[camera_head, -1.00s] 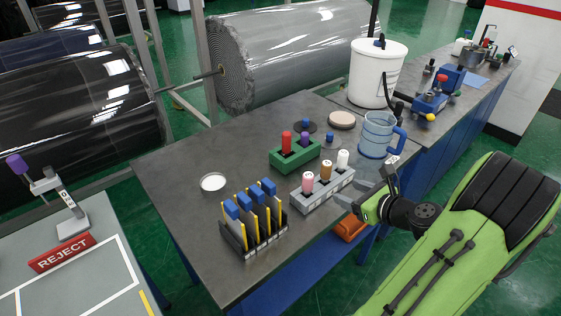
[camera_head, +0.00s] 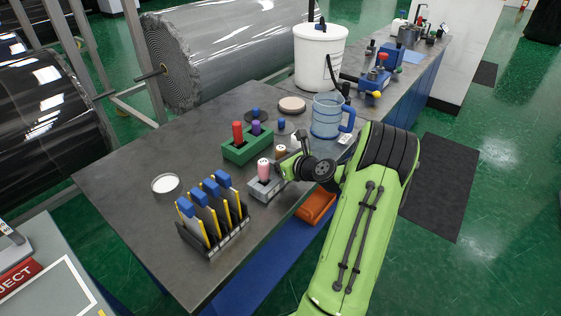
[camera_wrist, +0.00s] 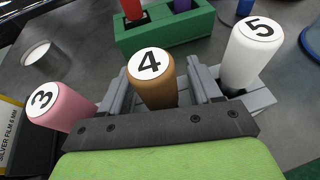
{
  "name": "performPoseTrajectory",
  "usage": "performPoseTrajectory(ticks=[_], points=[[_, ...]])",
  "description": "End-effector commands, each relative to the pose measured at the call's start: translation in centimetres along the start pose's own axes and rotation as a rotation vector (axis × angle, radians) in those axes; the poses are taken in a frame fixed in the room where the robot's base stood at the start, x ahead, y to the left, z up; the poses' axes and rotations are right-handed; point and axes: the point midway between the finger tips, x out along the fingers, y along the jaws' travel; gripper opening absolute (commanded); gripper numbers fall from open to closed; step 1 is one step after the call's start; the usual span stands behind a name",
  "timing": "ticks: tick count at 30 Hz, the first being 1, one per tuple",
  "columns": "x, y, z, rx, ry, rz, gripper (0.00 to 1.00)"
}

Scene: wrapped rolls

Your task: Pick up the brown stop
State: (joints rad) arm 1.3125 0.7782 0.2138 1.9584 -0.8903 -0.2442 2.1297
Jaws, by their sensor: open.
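The brown stop (camera_wrist: 155,90), a cylinder with a white top marked 4, stands upright in the grey rack (camera_wrist: 262,99). It also shows partly in the head view (camera_head: 281,149), mostly hidden by my gripper. My gripper (camera_wrist: 160,72) is open, with one finger on each side of the brown stop. Whether the fingers touch it I cannot tell. The pink stop (camera_wrist: 62,107), marked 3, is on the left in the wrist view. The white stop (camera_wrist: 247,55), marked 5, is on the right.
A green block (camera_head: 242,148) holds a red and a purple peg behind the rack. A blue clear jug (camera_head: 326,118) stands right of it. A black holder with blue-topped pieces (camera_head: 213,243) and a white dish (camera_head: 165,184) are on the left.

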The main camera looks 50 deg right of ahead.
Motion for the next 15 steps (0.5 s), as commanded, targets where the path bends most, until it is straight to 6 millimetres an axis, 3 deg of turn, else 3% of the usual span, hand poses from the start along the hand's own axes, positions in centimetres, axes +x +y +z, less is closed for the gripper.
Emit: performPoseTrajectory(ticks=[7, 15], points=[[0.30, -0.03, 0.07, 0.001, -0.001, -0.001, 0.62], [0.26, -0.03, 0.06, 0.000, 0.000, -0.001, 0.20]])
